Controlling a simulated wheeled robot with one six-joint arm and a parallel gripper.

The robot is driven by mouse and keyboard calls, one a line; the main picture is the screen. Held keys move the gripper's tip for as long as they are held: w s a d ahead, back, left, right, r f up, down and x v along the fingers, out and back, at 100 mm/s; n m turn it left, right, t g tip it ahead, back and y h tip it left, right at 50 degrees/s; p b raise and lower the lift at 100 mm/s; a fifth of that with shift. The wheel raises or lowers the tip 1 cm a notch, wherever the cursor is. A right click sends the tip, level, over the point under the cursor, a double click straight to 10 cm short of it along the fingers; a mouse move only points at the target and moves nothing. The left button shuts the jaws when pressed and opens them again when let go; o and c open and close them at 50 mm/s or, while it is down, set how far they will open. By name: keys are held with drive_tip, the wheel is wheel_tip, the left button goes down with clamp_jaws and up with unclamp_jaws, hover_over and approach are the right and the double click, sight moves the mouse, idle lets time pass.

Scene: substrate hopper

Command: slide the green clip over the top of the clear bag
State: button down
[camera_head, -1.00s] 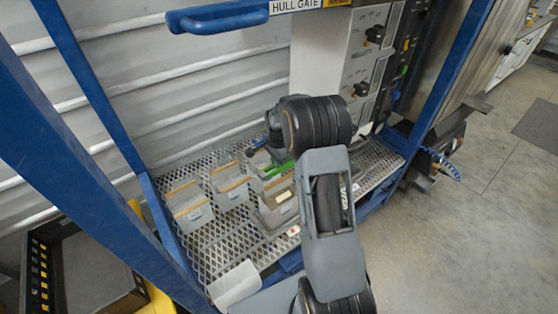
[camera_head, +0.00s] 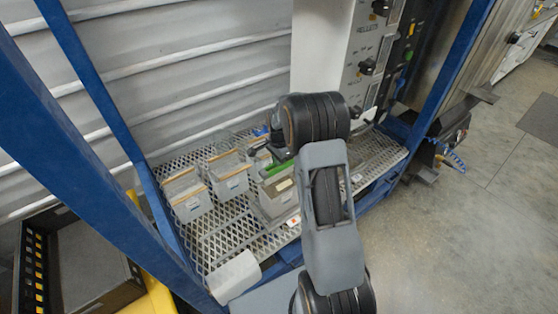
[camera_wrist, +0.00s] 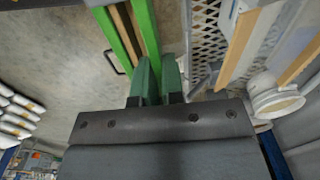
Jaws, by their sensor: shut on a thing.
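The green clip (camera_wrist: 117,38) shows in the wrist view as two bright green bars with a tan strip between them. My gripper (camera_wrist: 158,66) has dark green fingers closed at the near end of the right-hand bar. Where exactly they hold it is partly hidden. I cannot tell whether the clip encloses a bag top.
The mesh shelf (camera_head: 222,222) sits inside a blue frame (camera_head: 95,95). A grey box (camera_head: 279,199) stands close to my wrist. A control panel (camera_head: 366,60) rises behind. A black crate (camera_head: 85,270) is at lower left. The floor at right is open.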

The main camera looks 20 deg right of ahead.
drive_tip(key=shift+s+a+f, duration=0.15)
drive_tip(key=shift+s+f, duration=0.15)
drive_tip(key=shift+f, duration=0.2)
drive_tip(key=c, duration=1.1)
unclamp_jaws()
drive_tip(key=shift+c, duration=0.5)
drive_tip(key=o, duration=0.5)
drive_tip(key=shift+r, duration=0.1)
drive_tip(key=shift+w+r+p, duration=0.1)
drive_tip(key=shift+r+p, duration=0.6)
drive_tip(key=shift+r, duration=0.1)
drive_tip(key=shift+w+r+p, duration=0.15)
drive_tip(key=shift+r+p, duration=1.65)
drive_tip(key=shift+r, duration=1.05)
